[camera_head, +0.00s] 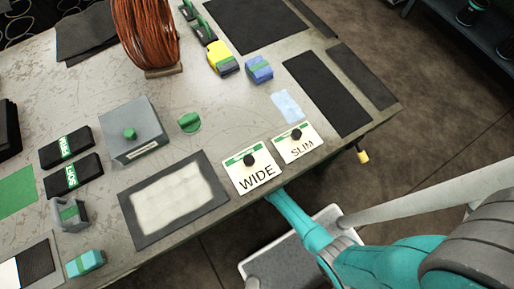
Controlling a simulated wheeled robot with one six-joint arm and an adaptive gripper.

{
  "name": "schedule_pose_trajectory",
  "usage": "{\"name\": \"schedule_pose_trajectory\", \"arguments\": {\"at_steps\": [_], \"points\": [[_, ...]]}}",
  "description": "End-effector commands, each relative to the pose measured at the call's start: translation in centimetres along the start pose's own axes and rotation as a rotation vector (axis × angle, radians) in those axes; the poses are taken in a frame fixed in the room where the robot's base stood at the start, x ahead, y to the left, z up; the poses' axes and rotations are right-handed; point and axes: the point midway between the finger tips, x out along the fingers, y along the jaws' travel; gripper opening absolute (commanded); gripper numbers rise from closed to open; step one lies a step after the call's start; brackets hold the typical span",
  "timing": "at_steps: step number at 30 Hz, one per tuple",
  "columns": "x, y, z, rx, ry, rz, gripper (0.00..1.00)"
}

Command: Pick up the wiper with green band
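I cannot tell for sure which item is the wiper, as several small pieces carry green bands. A yellow and dark block with a green band (222,58) and a blue block with a green band (259,69) lie near the back middle of the table. A teal block with a green band (85,262) lies at the front left. A grey piece with a green patch (70,214) lies just behind it. My teal arm comes in from the lower right and reaches the table's front edge. My gripper's fingers do not show.
The table (225,120) also holds a reel of brown cord (146,35), a grey box with a green knob (133,128), a framed white pad (173,200), and WIDE (256,180) and SLIM (301,151) cards with black knobs. Black mats (327,92) lie at the right.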

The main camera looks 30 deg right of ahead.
Motion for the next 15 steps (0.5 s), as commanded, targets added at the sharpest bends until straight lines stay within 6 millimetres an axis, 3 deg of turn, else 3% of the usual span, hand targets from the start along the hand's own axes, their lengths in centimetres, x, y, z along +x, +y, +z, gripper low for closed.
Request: {"name": "schedule_pose_trajectory", "arguments": {"at_steps": [2,7,15], "points": [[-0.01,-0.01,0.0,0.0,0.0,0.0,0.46],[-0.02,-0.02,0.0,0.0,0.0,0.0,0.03],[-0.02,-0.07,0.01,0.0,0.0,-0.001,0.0]]}}
